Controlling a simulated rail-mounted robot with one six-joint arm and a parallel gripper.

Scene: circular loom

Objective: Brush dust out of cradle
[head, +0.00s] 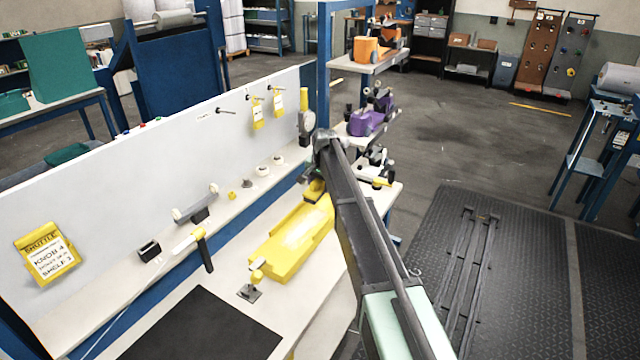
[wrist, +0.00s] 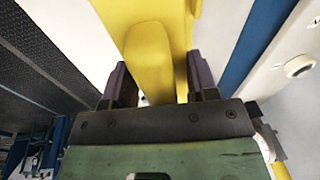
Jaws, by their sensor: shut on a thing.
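A long yellow shuttle-like body (head: 292,245) lies on the light bench, slanting away from me. My gripper (head: 317,182) is at its far end, partly hidden by my arm. In the wrist view, my gripper (wrist: 160,85) has its two dark fingers on either side of a yellow rounded part (wrist: 150,60), which appears to belong to that body. I cannot make out for certain which thing is the cradle or the brush, and I see no dust.
A white backboard with yellow tags (head: 277,100) runs along the bench. A yellow shuttle sign (head: 46,254) is at its left. A black mat (head: 205,330) covers the near bench. Shelves on the right hold a purple body (head: 370,118) and an orange one (head: 376,48).

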